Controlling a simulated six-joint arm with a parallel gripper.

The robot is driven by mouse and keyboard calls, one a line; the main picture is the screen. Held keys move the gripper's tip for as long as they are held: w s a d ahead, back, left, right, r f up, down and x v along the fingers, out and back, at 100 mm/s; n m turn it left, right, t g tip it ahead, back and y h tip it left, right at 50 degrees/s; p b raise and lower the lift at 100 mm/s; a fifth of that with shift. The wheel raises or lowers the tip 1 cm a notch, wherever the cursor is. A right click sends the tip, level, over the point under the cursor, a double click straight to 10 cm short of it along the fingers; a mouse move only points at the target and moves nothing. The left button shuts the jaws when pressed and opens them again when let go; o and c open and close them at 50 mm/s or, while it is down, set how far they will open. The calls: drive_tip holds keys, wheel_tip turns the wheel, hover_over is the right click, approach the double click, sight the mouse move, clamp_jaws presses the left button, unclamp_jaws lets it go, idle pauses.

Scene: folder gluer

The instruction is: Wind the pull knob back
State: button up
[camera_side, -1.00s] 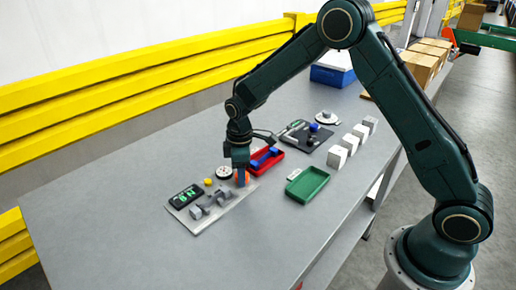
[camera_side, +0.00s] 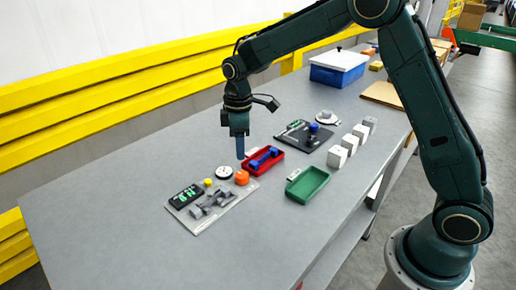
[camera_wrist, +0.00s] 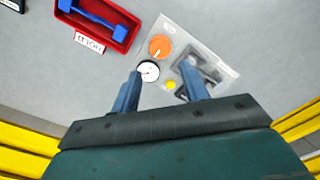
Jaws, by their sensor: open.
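The orange knob (camera_side: 242,177) sits on the right end of a light grey panel (camera_side: 228,198) on the table. I take it to be the pull knob, though no label shows this. A white round dial (camera_side: 223,172) is beside it. In the wrist view the orange knob (camera_wrist: 160,46), with a pale pointer mark, and the dial (camera_wrist: 148,71) lie beyond my fingers. My gripper (camera_side: 240,155) is above the knob, pointing down, apart from it. In the wrist view my gripper (camera_wrist: 162,84) has its two blue fingers spread with nothing held between them.
The panel also carries a yellow button (camera_side: 208,182), a display with green digits (camera_side: 186,196) and a grey clamp-like part (camera_side: 211,203). A red tray (camera_side: 277,163) with a blue part and a green tray (camera_side: 307,185) stand close by. White blocks (camera_side: 337,156) are further right.

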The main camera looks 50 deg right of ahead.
wheel_tip(320, 180, up, 4)
drive_tip(key=shift+r, duration=0.1)
idle(0.5)
drive_tip(key=s+d+r+m+t, duration=0.3)
drive_tip(key=s+r+m, duration=0.2)
drive_tip(key=s+r, duration=0.85)
drive_tip(key=s+f+m+t, duration=0.2)
drive_tip(key=s+f+m, duration=0.1)
drive_tip(key=s, duration=1.4)
drive_tip(key=shift+s+d+m+t, duration=0.3)
drive_tip(key=shift+s+d+m, duration=0.1)
drive_tip(key=shift+m, duration=0.2)
